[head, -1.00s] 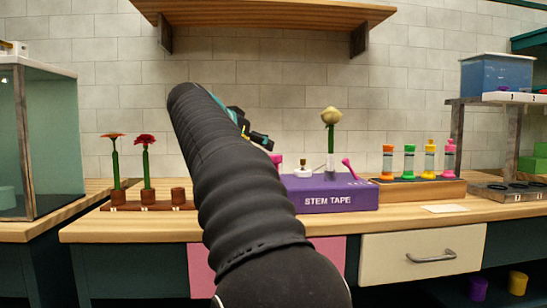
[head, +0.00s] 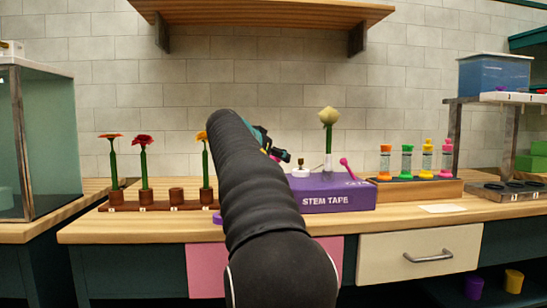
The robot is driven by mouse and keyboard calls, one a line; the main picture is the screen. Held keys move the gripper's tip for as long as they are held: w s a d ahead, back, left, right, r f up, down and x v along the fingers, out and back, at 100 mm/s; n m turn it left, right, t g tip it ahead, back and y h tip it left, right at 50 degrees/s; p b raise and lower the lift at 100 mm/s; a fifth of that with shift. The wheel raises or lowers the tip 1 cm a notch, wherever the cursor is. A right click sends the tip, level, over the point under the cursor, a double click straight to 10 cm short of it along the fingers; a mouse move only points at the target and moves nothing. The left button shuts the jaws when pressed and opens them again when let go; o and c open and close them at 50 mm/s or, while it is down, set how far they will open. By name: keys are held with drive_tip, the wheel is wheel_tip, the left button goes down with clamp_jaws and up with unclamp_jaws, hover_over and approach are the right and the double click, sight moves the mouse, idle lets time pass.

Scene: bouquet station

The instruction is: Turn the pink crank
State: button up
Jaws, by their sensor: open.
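A purple box lettered STEM TAPE (head: 340,197) stands on the wooden counter right of centre. A pink crank handle (head: 347,166) sticks up at a tilt from its right side. A second small pink part (head: 275,158) shows at the box's left end, mostly hidden by my arm. A pale bud on a green stem (head: 328,118) stands upright in a clear holder on the box. My gripper (head: 274,147) is open above the box's left part, left of the crank and apart from it. My black arm hides most of the gripper and the box's left end.
Flowers stand in a brown rack (head: 150,207) at the left. Several colored bottles stand on a wooden block (head: 420,190) at the right. A shelf (head: 262,13) hangs above. A glass case (head: 45,140) is far left. The wall space above the box is free.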

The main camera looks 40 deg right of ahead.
drive_tip(key=c, duration=1.1)
drive_tip(key=shift+s+f, duration=0.1)
drive_tip(key=shift+c, duration=0.2)
drive_tip(key=shift+n+t+y+b, duration=0.4)
drive_tip(key=shift+n+t+b, duration=0.05)
drive_tip(key=shift+n+t, duration=0.35)
drive_tip(key=o, duration=1.1)
drive_tip(key=shift+o, duration=0.2)
drive_tip(key=v, duration=1.2)
